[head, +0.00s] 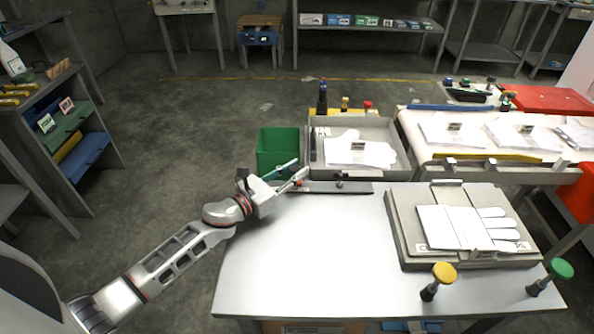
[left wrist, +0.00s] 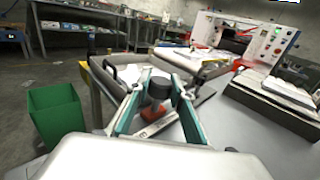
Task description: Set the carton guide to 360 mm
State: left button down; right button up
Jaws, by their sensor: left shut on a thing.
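My left gripper (head: 299,174) is at the left end of a dark, flat rail (head: 325,188) along the far edge of the steel table. In the left wrist view, its teal fingers (left wrist: 158,92) are shut on a dark round knob (left wrist: 160,82). An orange-red piece (left wrist: 153,113) shows just below the knob. A pale scale strip (left wrist: 160,126) runs along the rail under it; its figures are too small to read. I cannot tell the guide's setting. A small dark knob (head: 339,183) stands farther right on the rail. My right gripper is not in view.
A green bin (head: 276,150) stands left of a grey tray (head: 390,135) holding white gloves, behind the rail. A grey fixture (head: 408,245) with a white glove (head: 460,228) covers the table's right. Yellow (head: 444,272) and green (head: 560,268) knobs stand in front. The table's left middle is clear.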

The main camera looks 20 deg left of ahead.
pick_arm(q)
jog(key=a+b, duration=0.1)
jog(key=a, duration=0.1)
jog(key=s+a+b, duration=0.1)
jog(key=a, duration=0.2)
jog(key=s+a+b, duration=0.1)
jog(key=a, duration=0.2)
jog(key=shift+s+a+f, duration=0.25)
jog(key=shift+f, duration=0.15)
jog(key=shift+s+a+r+b, duration=0.15)
jog(key=shift+a+b, duration=0.05)
jog(key=shift+a, duration=0.3)
jog(key=shift+s+a+r+b, duration=0.1)
jog(key=shift+a+b, duration=0.1)
jog(key=shift+a, duration=0.3)
jog(key=shift+a+r, duration=0.1)
jog(key=shift+r, duration=0.1)
jog(key=c, duration=1.7)
grip_release()
jog(key=shift+s+a+f, duration=0.1)
jog(key=shift+s+a, duration=0.15)
jog(key=shift+s, duration=0.25)
jog(key=v, duration=1.1)
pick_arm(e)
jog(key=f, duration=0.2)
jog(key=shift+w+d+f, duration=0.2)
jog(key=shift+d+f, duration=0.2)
